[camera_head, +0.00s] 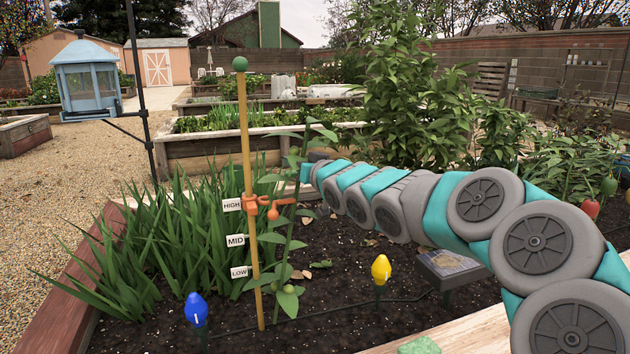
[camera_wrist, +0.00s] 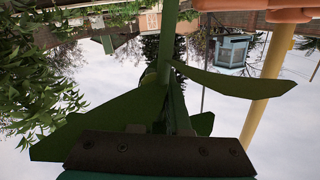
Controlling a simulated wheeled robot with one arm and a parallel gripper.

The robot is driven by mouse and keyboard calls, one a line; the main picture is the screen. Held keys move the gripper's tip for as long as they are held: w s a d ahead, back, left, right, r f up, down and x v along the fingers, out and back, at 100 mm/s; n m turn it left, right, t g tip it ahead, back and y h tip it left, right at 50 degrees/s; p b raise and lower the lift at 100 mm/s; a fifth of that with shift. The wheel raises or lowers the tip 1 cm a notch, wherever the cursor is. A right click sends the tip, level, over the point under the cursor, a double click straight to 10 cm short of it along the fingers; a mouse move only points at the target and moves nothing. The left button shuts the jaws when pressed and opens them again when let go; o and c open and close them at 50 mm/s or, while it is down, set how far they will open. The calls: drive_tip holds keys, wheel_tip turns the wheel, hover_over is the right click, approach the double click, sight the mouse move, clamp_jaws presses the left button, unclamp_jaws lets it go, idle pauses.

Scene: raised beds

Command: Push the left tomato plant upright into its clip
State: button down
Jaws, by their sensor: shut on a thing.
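The left tomato plant (camera_head: 285,245) is a thin green stem with leaves and small green fruit low down. It stands just right of a wooden stake (camera_head: 246,150) with a green ball on top and leans slightly right toward its top. An orange clip (camera_head: 262,203) sits on the stake by the HIGH label, its arm reaching right to the stem; whether the stem is inside cannot be told. My gripper (camera_head: 306,172) is at the upper stem, above the clip's height. In the wrist view, the stem (camera_wrist: 170,35) runs into my gripper (camera_wrist: 172,112), which is shut on it; leaves partly hide the jaws.
Tall strappy leaves (camera_head: 180,245) fill the bed's left side. A blue light (camera_head: 196,310) and a yellow light (camera_head: 381,269) stand in the soil along a black cable. A small sign (camera_head: 450,266) stands under my arm. A bushy plant (camera_head: 415,90) rises behind.

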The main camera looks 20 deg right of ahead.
drive_tip(key=shift+n, duration=0.4)
drive_tip(key=shift+a+r+b, duration=0.2)
drive_tip(key=shift+a+b, duration=0.45)
drive_tip(key=shift+a, duration=1.5)
drive_tip(key=c, duration=0.9)
unclamp_jaws()
drive_tip(key=shift+s, duration=0.1)
drive_tip(key=v, duration=0.7)
drive_tip(key=shift+s+d+r, duration=0.15)
drive_tip(key=shift+s, duration=0.35)
